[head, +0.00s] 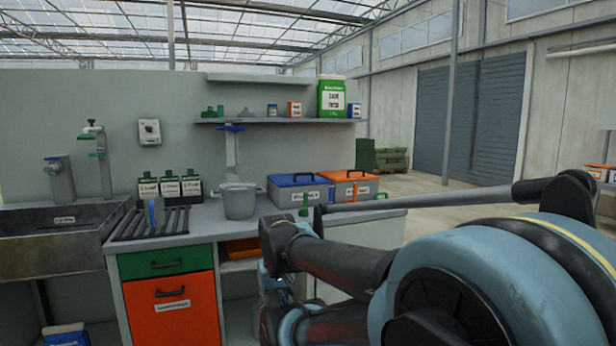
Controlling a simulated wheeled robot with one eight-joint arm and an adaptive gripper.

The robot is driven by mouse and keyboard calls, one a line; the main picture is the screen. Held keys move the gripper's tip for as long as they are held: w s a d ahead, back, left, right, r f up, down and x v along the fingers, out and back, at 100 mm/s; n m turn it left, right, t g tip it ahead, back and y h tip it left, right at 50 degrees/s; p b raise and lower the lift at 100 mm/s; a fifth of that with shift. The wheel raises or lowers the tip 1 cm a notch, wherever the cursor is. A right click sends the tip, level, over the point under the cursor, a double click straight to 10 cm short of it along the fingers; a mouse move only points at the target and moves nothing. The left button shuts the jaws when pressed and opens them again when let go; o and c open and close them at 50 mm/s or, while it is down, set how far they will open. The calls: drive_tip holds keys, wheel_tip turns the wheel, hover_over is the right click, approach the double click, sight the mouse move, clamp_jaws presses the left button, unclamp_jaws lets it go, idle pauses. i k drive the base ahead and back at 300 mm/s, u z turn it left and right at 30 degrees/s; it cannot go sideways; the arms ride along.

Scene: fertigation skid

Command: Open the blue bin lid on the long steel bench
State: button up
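The blue bin lid (297,180) lies flat and closed on a grey bin (285,197) with a white label. It has a dark handle on top. The bin stands on the grey bench top (205,217), left of a similar bin with an orange lid (347,175). My arm reaches in from the right, in front of the bench and below the bins. My gripper cannot be made out in this view.
A grey pot (238,200) stands left of the blue-lidded bin. A small green object (304,205) stands before it. A black rack (152,222), several labelled bottles and a sink (60,240) are further left. A shelf (275,120) hangs above.

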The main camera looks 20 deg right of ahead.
sight(281, 180)
drive_tip(key=z, duration=0.4)
drive_tip(key=i, duration=1.05)
drive_tip(key=z, duration=0.2)
